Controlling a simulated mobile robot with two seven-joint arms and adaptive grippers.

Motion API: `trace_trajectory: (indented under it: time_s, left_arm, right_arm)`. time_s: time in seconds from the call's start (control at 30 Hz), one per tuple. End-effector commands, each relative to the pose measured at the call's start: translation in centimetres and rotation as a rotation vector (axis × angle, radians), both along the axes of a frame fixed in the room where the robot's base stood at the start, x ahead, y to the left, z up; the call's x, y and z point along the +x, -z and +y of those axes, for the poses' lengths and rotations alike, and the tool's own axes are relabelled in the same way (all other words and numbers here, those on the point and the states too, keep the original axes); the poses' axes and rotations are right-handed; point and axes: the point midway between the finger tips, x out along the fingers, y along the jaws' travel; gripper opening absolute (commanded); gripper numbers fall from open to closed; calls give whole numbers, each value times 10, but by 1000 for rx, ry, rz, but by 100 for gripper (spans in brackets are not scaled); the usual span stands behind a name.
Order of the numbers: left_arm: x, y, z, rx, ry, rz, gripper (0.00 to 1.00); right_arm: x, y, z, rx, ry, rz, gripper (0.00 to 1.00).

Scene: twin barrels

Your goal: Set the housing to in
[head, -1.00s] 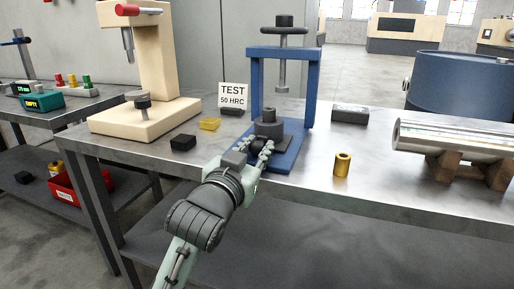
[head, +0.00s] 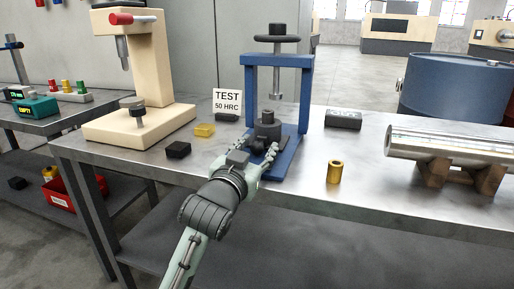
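A dark grey stepped part (head: 267,128), which looks like the housing, sits on the base of the blue press (head: 307,95), under its ram (head: 276,80). My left gripper (head: 256,150) reaches in from the front at the press base. Its two fingers are spread apart, one on each side of a small round black piece (head: 258,147) in front of the housing. I cannot tell whether the fingers touch it. A brass bushing (head: 335,172) stands upright on the bench, right of the press. My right gripper is not in view.
A sign (head: 227,101) reads "TEST 50 HRC". Bench around the bushing is clear.

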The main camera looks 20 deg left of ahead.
Motion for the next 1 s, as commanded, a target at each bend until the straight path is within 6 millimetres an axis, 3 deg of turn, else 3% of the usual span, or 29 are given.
trace_trajectory:
  time_s: [0.27, 0.7, 1.0]
  left_arm:
    - [-5, 0, 0, 0, 1, 0, 46]
    - [-68, 1, 2, 0, 0, 1, 46]
    - [-75, 0, 3, 1, 0, 0, 46]
  right_arm:
    - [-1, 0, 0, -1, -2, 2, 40]
    - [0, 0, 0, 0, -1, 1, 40]
    - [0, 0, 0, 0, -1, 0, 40]
